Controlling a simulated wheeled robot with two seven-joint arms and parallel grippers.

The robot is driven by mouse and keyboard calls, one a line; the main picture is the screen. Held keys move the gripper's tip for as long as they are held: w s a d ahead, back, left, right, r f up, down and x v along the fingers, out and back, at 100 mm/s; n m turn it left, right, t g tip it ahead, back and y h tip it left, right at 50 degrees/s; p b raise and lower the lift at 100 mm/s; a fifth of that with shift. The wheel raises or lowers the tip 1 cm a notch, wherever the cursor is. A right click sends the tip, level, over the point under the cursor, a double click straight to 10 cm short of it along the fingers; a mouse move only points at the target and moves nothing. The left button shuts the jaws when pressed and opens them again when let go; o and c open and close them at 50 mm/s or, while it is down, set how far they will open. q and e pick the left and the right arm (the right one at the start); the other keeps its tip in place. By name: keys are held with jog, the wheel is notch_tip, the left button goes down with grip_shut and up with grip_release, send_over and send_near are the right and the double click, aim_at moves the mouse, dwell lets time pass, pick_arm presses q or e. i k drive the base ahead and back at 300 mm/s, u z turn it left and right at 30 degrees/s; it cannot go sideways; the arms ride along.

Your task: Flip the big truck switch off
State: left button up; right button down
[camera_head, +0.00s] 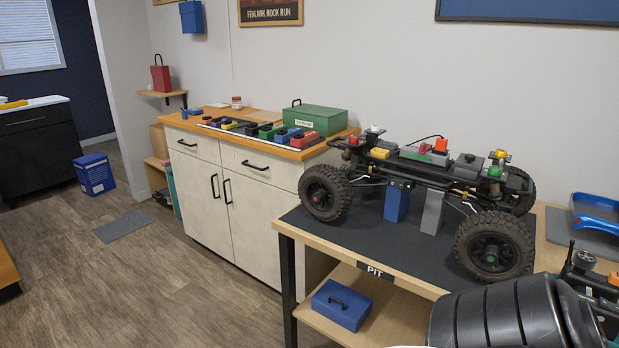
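The big truck (465,170) is a bare crawler chassis with large black knobby tyres. It rests on a blue stand (396,203) and a grey stand (433,212) on the pit bench.
A dark mat covers the pit bench (355,262); a blue case (341,304) sits on its lower shelf. A black ribbed form (500,318) blocks the lower right, before a partly seen black assembly (584,268). A blue body shell (597,212) lies right. Open floor (150,270) is left.

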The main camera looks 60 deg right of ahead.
aim_at(395, 183)
jog(key=z, duration=0.5)
jog(key=i, duration=1.05)
jog(key=z, duration=1.3)
jog(key=i, duration=0.35)
jog(key=z, duration=0.4)
